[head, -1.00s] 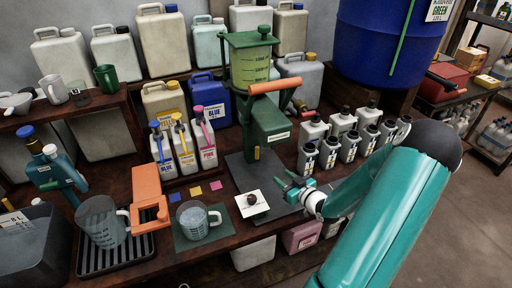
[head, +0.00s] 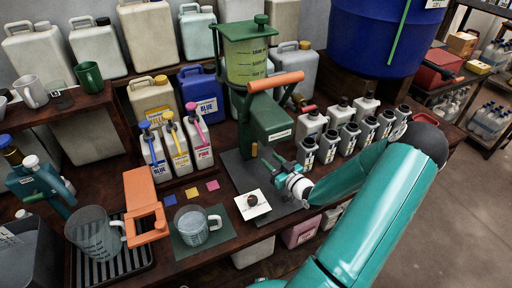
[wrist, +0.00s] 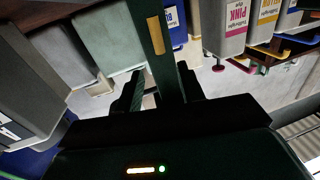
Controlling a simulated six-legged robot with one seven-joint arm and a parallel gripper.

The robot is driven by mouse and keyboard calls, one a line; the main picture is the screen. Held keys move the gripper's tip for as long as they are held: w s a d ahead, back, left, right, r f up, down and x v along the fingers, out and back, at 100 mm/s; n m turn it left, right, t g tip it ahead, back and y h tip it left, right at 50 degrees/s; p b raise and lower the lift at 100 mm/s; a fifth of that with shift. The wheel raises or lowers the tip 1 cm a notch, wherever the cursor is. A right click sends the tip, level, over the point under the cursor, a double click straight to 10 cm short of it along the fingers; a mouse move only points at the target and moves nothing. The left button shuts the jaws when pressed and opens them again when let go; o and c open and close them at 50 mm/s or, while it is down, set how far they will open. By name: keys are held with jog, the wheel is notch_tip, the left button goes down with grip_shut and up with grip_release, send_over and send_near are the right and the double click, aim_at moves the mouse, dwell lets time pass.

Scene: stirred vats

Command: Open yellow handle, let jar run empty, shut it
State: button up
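The green dispenser stand (head: 272,118) carries a clear jar (head: 246,62) with yellow-green liquid and scale marks. A small upright yellow handle (head: 254,150) shows low on the stand; in the wrist view a yellow strip on a dark green post (wrist: 155,36) shows just beyond the fingers. An orange-gripped lever (head: 275,82) crosses the stand's front. My gripper (head: 271,165) is just right of and slightly below the yellow handle, above the dark base plate. In the wrist view its fingers (wrist: 160,92) are apart, with no clear sign of contact.
A white card with a dark knob (head: 252,203) lies in front of the stand. A measuring jug (head: 195,225) stands on a dark mat. BLUE, YELLOW and PINK jugs (head: 178,150) stand left, several grey bottles (head: 335,135) right.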

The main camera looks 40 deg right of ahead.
aim_at(256, 146)
jog(key=w, duration=0.9)
jog(key=shift+d, duration=0.4)
